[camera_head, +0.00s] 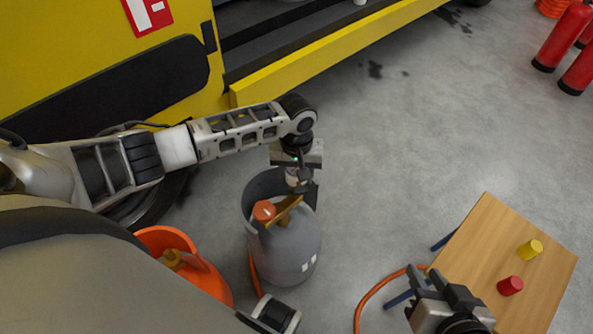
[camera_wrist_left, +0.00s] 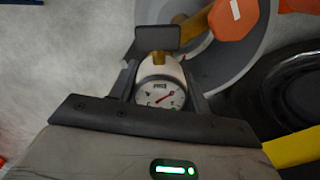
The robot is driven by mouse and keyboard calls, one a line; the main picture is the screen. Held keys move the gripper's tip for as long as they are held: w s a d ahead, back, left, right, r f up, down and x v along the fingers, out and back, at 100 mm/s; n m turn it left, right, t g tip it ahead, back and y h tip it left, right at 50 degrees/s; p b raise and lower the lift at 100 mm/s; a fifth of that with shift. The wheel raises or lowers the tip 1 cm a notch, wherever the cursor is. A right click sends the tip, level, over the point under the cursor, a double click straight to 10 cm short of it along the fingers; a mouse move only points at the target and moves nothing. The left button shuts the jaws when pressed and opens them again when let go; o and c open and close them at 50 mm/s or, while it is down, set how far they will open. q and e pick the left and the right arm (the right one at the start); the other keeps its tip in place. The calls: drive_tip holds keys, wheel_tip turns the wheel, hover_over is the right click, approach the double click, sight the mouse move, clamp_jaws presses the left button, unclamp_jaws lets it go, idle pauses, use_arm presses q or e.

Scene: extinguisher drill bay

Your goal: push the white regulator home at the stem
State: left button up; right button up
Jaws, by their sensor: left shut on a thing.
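The white regulator (camera_wrist_left: 160,72), with a round dial, is held between the fingers of my left gripper (camera_wrist_left: 158,85) in the left wrist view. In the head view my left gripper (camera_head: 300,182) is over the right side of the grey gas cylinder's collar and largely hides the regulator. The brass valve stem (camera_head: 287,210) sits inside the collar of the grey cylinder (camera_head: 285,250), beside an orange knob (camera_head: 264,211). The regulator is close to the stem; I cannot tell whether they touch. My right gripper (camera_head: 437,280) looks open and empty, beside the wooden table.
An orange cylinder (camera_head: 178,238) stands left of the grey one, with an orange hose (camera_head: 375,296) on the floor. A wooden table (camera_head: 485,240) bears a yellow cap (camera_head: 530,249) and a red cap (camera_head: 510,285). A yellow vehicle (camera_head: 290,62) is behind; red extinguishers (camera_head: 562,38) stand far right.

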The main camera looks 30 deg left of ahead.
use_arm(q)
drive_tip(key=shift+f, duration=0.75)
idle(0.7)
drive_tip(key=o, duration=1.1)
